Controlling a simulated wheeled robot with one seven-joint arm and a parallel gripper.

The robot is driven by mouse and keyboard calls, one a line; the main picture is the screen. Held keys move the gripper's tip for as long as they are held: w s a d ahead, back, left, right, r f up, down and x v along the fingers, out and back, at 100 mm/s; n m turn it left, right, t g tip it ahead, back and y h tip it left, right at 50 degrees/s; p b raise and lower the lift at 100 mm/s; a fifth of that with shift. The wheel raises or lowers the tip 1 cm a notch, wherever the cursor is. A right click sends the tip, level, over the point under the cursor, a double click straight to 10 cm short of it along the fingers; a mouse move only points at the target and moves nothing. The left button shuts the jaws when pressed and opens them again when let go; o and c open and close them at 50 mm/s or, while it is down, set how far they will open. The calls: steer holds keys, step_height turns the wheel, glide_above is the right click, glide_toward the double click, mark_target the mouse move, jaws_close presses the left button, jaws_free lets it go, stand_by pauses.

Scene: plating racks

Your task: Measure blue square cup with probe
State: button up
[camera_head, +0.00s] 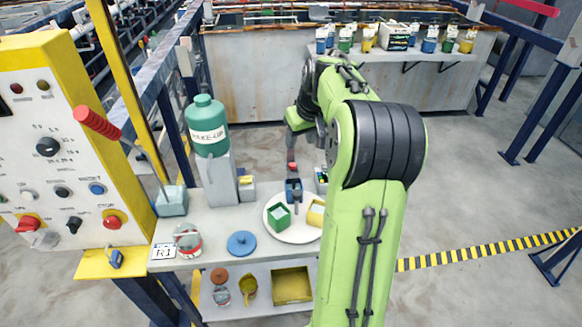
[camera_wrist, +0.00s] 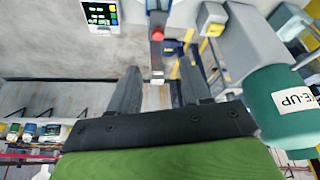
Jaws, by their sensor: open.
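A small blue square container (camera_head: 293,192) stands on the table behind the white plate; whether it is a cup or a probe stand I cannot tell. It also shows at the top of the wrist view (camera_wrist: 158,5). A dark upright probe with a red part (camera_head: 292,166) rises from it; in the wrist view the probe (camera_wrist: 157,48) runs from the container towards my gripper (camera_wrist: 158,88). My gripper is open, its two dark fingers apart, with the pale probe end showing between them. My gripper (camera_head: 293,143) is above the probe in the head view. My arm hides the table's right part.
The plate (camera_head: 285,234) holds a green square cup (camera_head: 279,216) and a yellow one (camera_head: 316,213). A meter (camera_head: 321,178) stands beside the container. A green make-up bottle (camera_head: 207,127) stands on a grey block. A blue round lid (camera_head: 242,243) lies in front.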

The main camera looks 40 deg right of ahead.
mark_target(293, 164)
steer(key=b+x, duration=0.1)
steer(key=x, duration=1.2)
steer(key=shift+s+d+b, duration=0.1)
steer(key=shift+s+b, duration=0.1)
steer(key=shift+b, duration=0.15)
jaws_close()
